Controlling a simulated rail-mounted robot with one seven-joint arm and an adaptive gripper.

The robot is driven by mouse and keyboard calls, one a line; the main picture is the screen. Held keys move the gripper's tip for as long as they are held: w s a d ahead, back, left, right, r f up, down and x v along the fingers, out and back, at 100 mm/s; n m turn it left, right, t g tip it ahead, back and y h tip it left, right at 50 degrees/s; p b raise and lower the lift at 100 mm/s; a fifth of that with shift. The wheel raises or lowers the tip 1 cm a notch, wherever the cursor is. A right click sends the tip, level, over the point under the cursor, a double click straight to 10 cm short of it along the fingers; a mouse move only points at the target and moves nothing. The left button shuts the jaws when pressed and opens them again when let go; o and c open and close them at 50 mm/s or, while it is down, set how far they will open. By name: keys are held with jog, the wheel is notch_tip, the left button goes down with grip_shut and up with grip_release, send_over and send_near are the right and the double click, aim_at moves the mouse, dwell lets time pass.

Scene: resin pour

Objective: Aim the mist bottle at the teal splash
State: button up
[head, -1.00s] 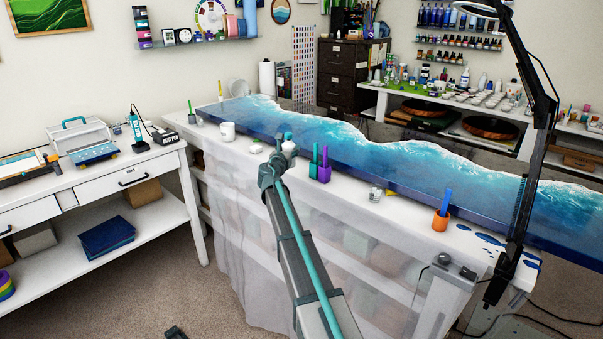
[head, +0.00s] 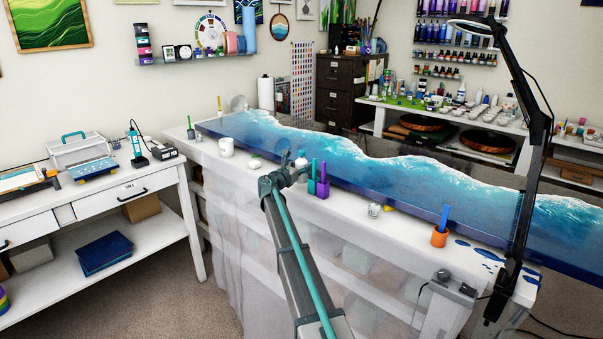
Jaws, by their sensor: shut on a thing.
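My gripper (head: 286,174) is at the near long edge of the white table, just left of the purple holder. It is shut on a small pale thing (head: 301,164), most likely the mist bottle. The thing is mostly hidden by the gripper, and its nozzle direction cannot be made out. The long blue-and-white wave slab (head: 400,178) lies beyond the gripper. I cannot pick out a separate teal splash. Dark blue splashes (head: 487,256) lie on the table's right end.
The purple holder (head: 322,190) stands close right of my gripper. A white tub (head: 227,147) stands to its left. A clear cup (head: 374,210) and an orange cup (head: 439,237) stand farther right. A black lamp arm (head: 527,170) rises at the right.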

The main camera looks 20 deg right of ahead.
jog(key=shift+f, duration=1.35)
jog(key=o, duration=1.1)
jog(key=shift+f, duration=0.1)
